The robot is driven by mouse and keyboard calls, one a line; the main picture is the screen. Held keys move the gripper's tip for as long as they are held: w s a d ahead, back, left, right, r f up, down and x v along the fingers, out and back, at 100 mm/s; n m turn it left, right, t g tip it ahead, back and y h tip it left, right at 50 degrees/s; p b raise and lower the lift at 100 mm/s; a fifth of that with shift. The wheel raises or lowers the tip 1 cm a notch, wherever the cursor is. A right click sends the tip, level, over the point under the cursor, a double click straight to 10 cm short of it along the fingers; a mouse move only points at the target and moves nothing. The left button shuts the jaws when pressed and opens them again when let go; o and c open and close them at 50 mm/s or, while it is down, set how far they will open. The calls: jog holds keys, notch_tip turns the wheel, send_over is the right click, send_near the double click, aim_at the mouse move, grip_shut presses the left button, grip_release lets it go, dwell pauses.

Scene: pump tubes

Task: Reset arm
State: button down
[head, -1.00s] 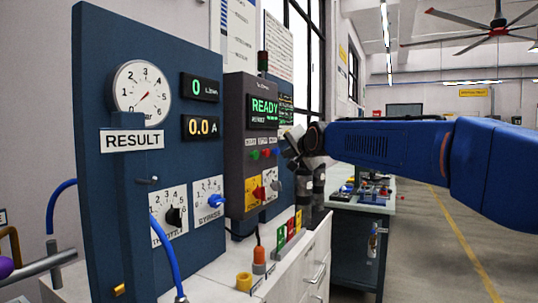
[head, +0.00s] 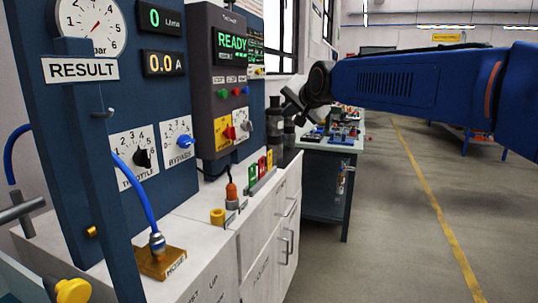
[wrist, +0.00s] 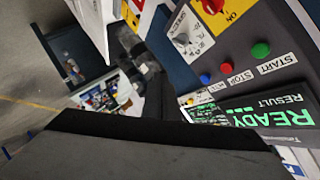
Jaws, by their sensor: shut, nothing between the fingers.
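My blue arm reaches in from the right in the head view. My gripper (head: 293,100) is at its end, small and partly dark, close to the right side of the grey control box (head: 222,90). Its jaws are shut and empty, and it appears apart from the box. The wrist view is mostly filled at the bottom by my dark gripper body. It also shows the control box (wrist: 235,75) at a tilt, with its start and stop buttons and a lit READY screen.
The blue result panel (head: 85,165) stands at left with a gauge, dials and a blue hose (head: 135,190). A bench (head: 325,175) stands behind. The floor at right is clear.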

jog(key=s+d+f+n+g+h, duration=0.1)
jog(key=s+d+f+g, duration=0.1)
jog(key=s+d+f, duration=0.6)
jog(key=s+d+f+n+g+h, duration=0.2)
jog(key=s+d+f, duration=0.6)
jog(key=s+f, duration=0.7)
jog(key=s+d+f+n+g+h, duration=0.1)
jog(key=s+d+f, duration=0.8)
jog(key=s, duration=1.2)
notch_tip(320, 180, down, 3)
jog(key=n+g, duration=0.1)
jog(key=g, duration=0.1)
jog(key=shift+g+h, duration=0.4)
jog(key=shift+w, duration=0.1)
